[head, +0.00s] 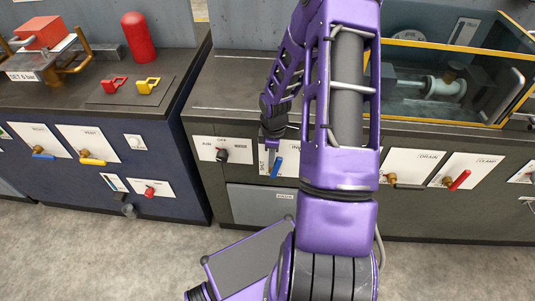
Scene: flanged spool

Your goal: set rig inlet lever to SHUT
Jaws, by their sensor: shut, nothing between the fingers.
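A white plate (290,157) on the front of the dark grey rig carries a blue lever (277,165), whose handle hangs down, slightly tilted. Vertical lettering to the left of the lever seems to read SHUT. A heading above it is mostly hidden by my purple arm, so I cannot read it fully. My gripper (271,145) is small in view, just above and left of the blue lever. It is shut and holds nothing. I cannot tell whether it touches the lever; the lever's pivot is hidden.
Left of the plate is a black selector knob (222,155). To the right are a drain lever (391,178) and a red clamp lever (460,180). A yellow-framed enclosure (440,45) stands on the rig. A separate blue bench (170,165) is at left. Grey floor lies in front.

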